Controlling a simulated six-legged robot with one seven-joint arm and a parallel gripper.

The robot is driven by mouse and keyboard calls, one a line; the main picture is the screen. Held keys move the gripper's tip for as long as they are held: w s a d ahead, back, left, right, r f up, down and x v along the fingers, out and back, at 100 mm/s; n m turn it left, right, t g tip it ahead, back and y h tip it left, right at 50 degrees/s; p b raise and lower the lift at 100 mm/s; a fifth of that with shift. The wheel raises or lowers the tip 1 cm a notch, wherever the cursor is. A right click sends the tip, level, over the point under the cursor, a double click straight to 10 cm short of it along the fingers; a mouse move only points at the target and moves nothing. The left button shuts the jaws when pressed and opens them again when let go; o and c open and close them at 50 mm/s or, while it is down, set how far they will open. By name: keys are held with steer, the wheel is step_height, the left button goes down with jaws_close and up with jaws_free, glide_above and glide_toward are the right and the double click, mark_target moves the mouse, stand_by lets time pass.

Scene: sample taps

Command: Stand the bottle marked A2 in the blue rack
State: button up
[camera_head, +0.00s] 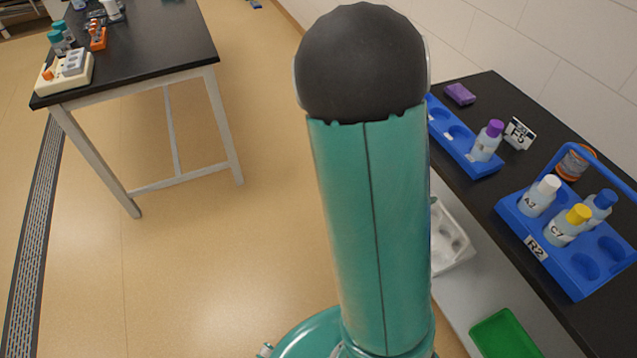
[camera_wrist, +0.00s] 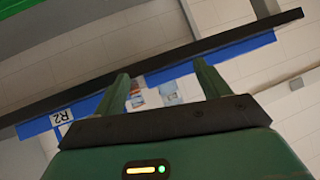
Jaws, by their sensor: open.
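The bottle marked A2 (camera_head: 538,197), with a white cap, stands upright in a blue handled carrier labelled R2 (camera_head: 562,262) on the black bench at right. A long blue rack (camera_head: 463,150) lies farther back on that bench. It has empty round holes and holds a purple-capped bottle (camera_head: 487,142) at its near end. My gripper (camera_wrist: 161,68) is open and empty in the wrist view. Blue edges and the R2 label (camera_wrist: 62,116) show beyond its fingers, with small pale objects between them that I cannot identify. My gripper is hidden in the head view.
A yellow-capped bottle C7 (camera_head: 568,228) and a blue-capped bottle (camera_head: 599,206) stand close to A2 under the carrier's handle. An F5 sign (camera_head: 519,134), an orange-rimmed spool (camera_head: 574,163) and a purple block (camera_head: 460,94) are nearby. A white tray (camera_head: 450,240) and green tray (camera_head: 504,335) lie lower.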

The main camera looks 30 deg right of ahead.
steer(key=w+a+r+n+t+y, duration=0.35)
steer(key=w+a+r+y, duration=0.2)
steer(key=a, duration=0.55)
steer(key=w+a+r+n+t+y, duration=0.2)
steer(key=w+a+r+n+y, duration=0.3)
steer(key=a, duration=0.5)
steer(key=s+a+r+n+y, duration=0.1)
steer(key=s+a+r+n, duration=0.3)
steer(key=a+r, duration=0.3)
steer(key=shift+a+n, duration=0.65)
steer(key=shift+a, duration=0.45)
steer(key=shift+o, duration=0.5)
steer(key=s+a+r+n+g, duration=0.1)
steer(key=s+a+r+n, duration=0.2)
steer(key=s, duration=0.5)
steer(key=shift+s+r+n+g, duration=0.3)
steer(key=shift+r+n, duration=0.3)
steer(key=shift+r, duration=0.3)
steer(key=shift+s+h, duration=0.25)
steer(key=shift+h, duration=0.1)
